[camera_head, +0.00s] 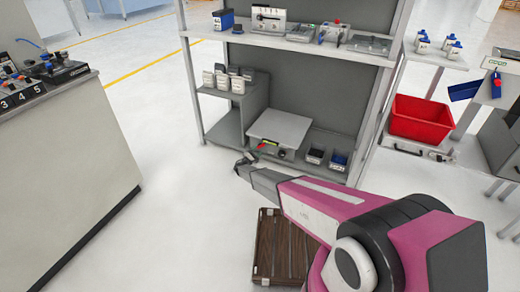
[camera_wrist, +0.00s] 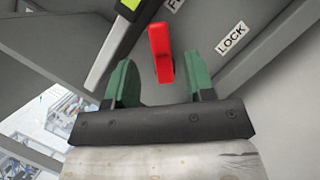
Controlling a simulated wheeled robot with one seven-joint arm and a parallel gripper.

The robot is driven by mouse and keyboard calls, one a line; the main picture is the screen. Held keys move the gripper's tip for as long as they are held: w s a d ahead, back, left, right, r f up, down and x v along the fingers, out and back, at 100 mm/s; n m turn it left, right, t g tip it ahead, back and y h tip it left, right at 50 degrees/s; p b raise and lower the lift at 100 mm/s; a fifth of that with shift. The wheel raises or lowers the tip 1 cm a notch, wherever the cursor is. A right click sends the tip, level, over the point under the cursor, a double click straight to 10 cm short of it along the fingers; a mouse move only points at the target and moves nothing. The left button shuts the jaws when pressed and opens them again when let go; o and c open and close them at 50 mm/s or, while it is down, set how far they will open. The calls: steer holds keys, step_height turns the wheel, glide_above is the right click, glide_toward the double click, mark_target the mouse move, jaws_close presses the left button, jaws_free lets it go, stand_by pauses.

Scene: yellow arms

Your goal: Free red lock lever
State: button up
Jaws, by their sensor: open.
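The red lock lever (camera_wrist: 161,52) stands out from a grey panel in the wrist view, and the LOCK label (camera_wrist: 232,38) is to its right. My gripper (camera_wrist: 160,66) has two green fingers spread apart, one on each side of the lever. Gaps show between the lever and both fingers, so it is not gripped. In the head view my gripper (camera_head: 243,164) is low, in front of the grey box (camera_head: 281,127) on the bottom shelf. Small red and green parts show at the box front, too small to read there.
A metal bar (camera_wrist: 108,48) with a yellow-green part is close left of the fingers. Small dark bins (camera_head: 315,156) stand right of the box. Shelf posts (camera_head: 192,75) flank the bay. A brown slatted crate (camera_head: 281,245) is on the floor below my arm.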

steer(key=v, duration=0.6)
